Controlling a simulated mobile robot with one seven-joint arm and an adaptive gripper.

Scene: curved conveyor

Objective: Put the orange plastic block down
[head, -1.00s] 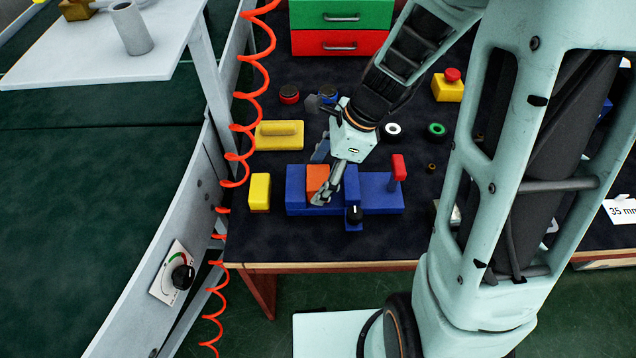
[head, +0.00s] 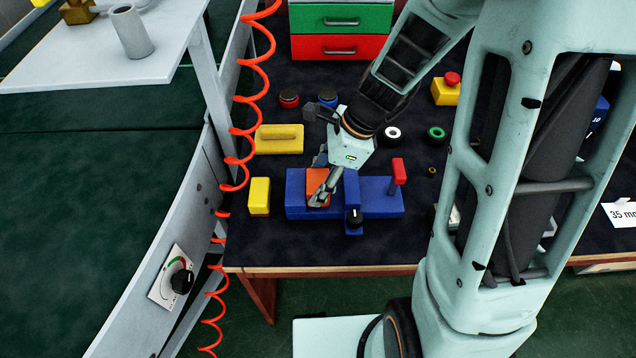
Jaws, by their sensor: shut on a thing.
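The orange block (head: 316,180) is at the left part of a blue fixture (head: 378,192) on the dark tabletop. My gripper (head: 319,182) reaches down over it from the upper right and is shut on the block. One finger shows in front of the block; the other is mostly hidden behind it. Whether the block's underside touches the fixture is hidden.
A yellow block (head: 259,196) stands just left of the fixture. A yellow handled piece (head: 279,139) lies behind it. An orange coiled cable (head: 240,128) hangs at the left. The front tabletop is clear.

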